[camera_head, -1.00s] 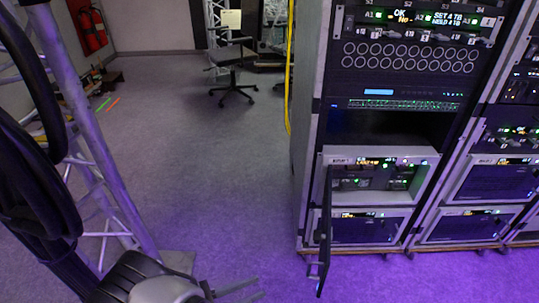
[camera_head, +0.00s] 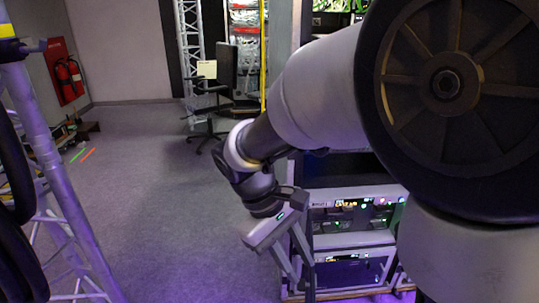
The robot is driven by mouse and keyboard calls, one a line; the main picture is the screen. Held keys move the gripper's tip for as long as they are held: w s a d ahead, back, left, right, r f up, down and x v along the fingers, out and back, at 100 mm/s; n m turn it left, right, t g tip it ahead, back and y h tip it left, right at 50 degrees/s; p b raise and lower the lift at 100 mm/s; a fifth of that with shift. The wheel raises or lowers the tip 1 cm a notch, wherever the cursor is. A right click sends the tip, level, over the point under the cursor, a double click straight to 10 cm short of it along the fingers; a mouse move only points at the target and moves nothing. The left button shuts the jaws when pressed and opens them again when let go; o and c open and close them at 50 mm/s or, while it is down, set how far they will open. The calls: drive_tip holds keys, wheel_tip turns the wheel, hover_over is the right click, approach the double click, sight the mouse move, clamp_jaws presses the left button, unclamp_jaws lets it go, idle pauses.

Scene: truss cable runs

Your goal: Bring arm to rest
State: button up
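My arm (camera_head: 320,95) fills the upper right of the head view and reaches down and left, bent at its joints. My gripper (camera_head: 299,272) hangs at the arm's end, low in the middle of the view. Its two fingers point down and slightly right, with a gap between them, and nothing shows in the gap. The gripper is in front of the lower left part of the rack (camera_head: 347,240). From this angle I cannot tell whether it touches the rack. My arm hides most of the rack's upper part.
A metal truss leg (camera_head: 52,165) with thick black cables (camera_head: 18,225) stands at the left. An office chair (camera_head: 208,105) stands at the back, and a red fire extinguisher (camera_head: 68,78) hangs on the left wall. The grey floor (camera_head: 150,190) between truss and rack is clear.

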drive_tip(key=s+d+r+m+t+y, duration=0.5)
drive_tip(key=s+d+r+m+t, duration=0.2)
drive_tip(key=d+r+m, duration=0.3)
wheel_tip(320, 180, up, 25)
drive_tip(key=a+n+p, duration=0.1)
drive_tip(key=p, duration=2.3)
drive_tip(key=shift+a+n, duration=0.2)
drive_tip(key=shift+n, duration=0.1)
drive_tip(key=shift+s+f, duration=0.1)
drive_tip(key=shift+f, duration=0.05)
